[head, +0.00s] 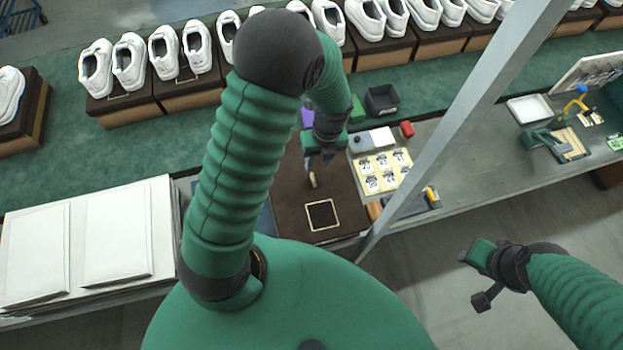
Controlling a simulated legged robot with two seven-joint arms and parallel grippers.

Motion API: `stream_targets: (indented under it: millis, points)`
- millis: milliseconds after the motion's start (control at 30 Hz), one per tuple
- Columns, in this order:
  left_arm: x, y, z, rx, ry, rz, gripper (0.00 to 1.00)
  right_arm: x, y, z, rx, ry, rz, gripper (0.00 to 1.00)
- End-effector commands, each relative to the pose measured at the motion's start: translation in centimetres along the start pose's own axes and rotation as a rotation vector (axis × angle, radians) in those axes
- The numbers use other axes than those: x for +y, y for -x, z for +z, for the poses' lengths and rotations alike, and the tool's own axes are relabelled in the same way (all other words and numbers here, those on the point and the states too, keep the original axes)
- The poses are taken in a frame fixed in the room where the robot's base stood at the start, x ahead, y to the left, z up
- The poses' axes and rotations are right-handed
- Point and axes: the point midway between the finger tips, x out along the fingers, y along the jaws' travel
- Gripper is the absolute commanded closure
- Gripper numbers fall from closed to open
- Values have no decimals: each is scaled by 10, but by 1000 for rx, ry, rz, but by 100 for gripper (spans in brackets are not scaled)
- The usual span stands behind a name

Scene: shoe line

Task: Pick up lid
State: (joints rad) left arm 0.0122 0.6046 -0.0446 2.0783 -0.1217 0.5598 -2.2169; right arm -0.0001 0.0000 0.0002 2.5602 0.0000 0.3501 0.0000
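A dark brown shoe box lid (284,207) with a light square outline printed on it lies on the bench, in the middle of the head view. Part of it is hidden behind my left arm. My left gripper (313,180) points down over the lid's upper part, close to its surface. I cannot tell whether it touches the lid, or how far its fingers are apart. My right gripper (476,275) is at the lower right, away from the bench and over the floor. Nothing shows held in it, and its finger opening is unclear.
White shoes on brown boxes (190,94) line the green conveyor behind. A sticker sheet (381,171), dark bin (382,100) and red item (407,129) lie right of the lid. A grey post (465,130) rises nearby. White panels (117,235) lie at left.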

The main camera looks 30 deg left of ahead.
Motion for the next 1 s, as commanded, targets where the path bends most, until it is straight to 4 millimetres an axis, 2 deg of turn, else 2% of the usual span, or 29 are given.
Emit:
stream_targets:
  millis: [267, 433, 667, 733, 933, 1000]
  points:
    - [4, -33, -3, 1, 0, 4, 67, 0, 13, -3, 0, 0, 0, 64]
    - [5, -64, -4, 0, 0, 2, 67, 0, 20, -5, 0, -1, 0, 64]
    - [4, -70, -3, -2, 2, -1, 67, 0, 19, -4, 0, 0, 0, 64]
    - [4, -70, -3, -2, 2, -1, 72, 0, 19, -4, 0, 0, 0, 64]
    - [4, -70, -3, -1, 2, -2, 99, 0, 19, -4, 0, 0, 0, 64]
    - [4, -70, -3, -1, 2, -2, 100, 0, 19, -4, 0, 0, 0, 64]
